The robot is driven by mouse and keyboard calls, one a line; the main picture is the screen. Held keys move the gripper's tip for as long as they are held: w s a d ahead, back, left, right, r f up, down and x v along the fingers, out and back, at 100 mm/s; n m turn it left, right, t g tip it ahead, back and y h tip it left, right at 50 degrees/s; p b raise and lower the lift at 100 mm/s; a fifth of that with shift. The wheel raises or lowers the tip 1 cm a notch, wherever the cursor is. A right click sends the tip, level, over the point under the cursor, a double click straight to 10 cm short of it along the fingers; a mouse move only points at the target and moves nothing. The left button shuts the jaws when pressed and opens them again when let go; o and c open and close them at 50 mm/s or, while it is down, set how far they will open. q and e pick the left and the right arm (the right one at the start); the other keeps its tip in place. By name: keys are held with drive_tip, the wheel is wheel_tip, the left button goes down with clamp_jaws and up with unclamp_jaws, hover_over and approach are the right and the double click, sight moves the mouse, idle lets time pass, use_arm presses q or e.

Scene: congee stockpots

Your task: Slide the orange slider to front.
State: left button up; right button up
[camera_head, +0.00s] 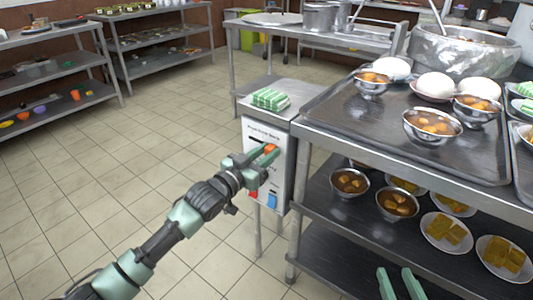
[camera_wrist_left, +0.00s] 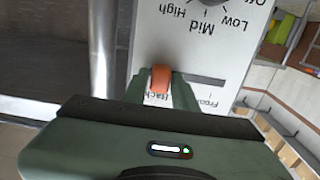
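The orange slider (camera_head: 270,149) is on the front of a white control box (camera_head: 282,160). In the left wrist view the slider (camera_wrist_left: 161,79) stands at the left end of a dark horizontal slot (camera_wrist_left: 207,80). Upside-down print lies by the slot, partly hidden by my gripper; the word near the right part seems to read "Front". My left gripper (camera_head: 262,157) has its green fingers on both sides of the slider, close against it, and seems shut on it. My right gripper (camera_head: 400,284) is at the bottom edge of the head view, fingers apart and empty.
A green-striped cloth (camera_head: 270,99) lies on the box. A red switch and a blue switch (camera_head: 272,201) sit below the slider. A steel cart (camera_head: 330,135) with bowls and plates stands close on the right. The tiled floor on the left is clear.

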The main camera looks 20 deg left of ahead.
use_arm(q)
clamp_jaws()
idle(1.2)
